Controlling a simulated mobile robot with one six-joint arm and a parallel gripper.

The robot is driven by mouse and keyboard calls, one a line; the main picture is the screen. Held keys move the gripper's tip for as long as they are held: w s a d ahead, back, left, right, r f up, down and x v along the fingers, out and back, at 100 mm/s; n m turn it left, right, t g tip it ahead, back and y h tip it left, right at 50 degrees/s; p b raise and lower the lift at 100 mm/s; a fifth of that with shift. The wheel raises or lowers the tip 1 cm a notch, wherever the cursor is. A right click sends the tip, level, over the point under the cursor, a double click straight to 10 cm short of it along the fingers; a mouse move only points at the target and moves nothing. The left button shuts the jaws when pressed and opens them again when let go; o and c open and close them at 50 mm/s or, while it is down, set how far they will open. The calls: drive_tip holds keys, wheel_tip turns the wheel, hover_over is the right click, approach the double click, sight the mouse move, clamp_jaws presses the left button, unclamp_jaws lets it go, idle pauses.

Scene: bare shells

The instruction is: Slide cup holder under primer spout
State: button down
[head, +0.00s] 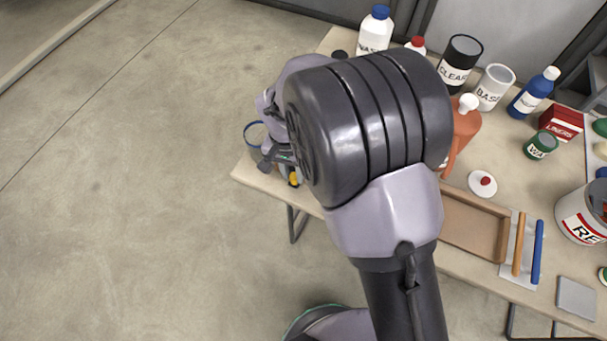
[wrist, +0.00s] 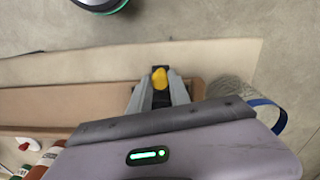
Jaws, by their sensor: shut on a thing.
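My gripper (wrist: 158,95) is shut on a small yellow piece (wrist: 159,77), which shows between its grey fingertips in the wrist view. In the head view the yellow piece (head: 294,179) shows low by the table's left corner, and my arm hides most of the gripper. A blue ring (head: 254,133) shows left of my wrist in the head view. In the wrist view the blue ring (wrist: 281,121) edges a grey mesh-like shape, partly behind my gripper body; I cannot tell what supports it. I cannot pick out a cup holder or a primer spout with certainty.
The beige table (head: 262,181) holds a brown tray (head: 480,251), an orange container (head: 466,127), a BASE can (head: 492,90), a CLEAR can (head: 458,65) and a white bottle (head: 375,33). Several other containers stand at the right. The floor at left is clear.

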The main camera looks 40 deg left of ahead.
drive_tip(key=shift+a+r, duration=0.1)
drive_tip(key=shift+a, duration=0.15)
drive_tip(key=c, duration=1.2)
unclamp_jaws()
drive_tip(key=shift+s+a, duration=0.1)
drive_tip(key=shift+a, duration=0.1)
drive_tip(key=shift+d, duration=0.1)
wheel_tip(320, 180, up, 17)
drive_tip(key=p, duration=0.6)
drive_tip(key=shift+s+a+r, duration=0.15)
drive_tip(key=shift+a+r, duration=0.05)
drive_tip(key=shift+a, duration=0.15)
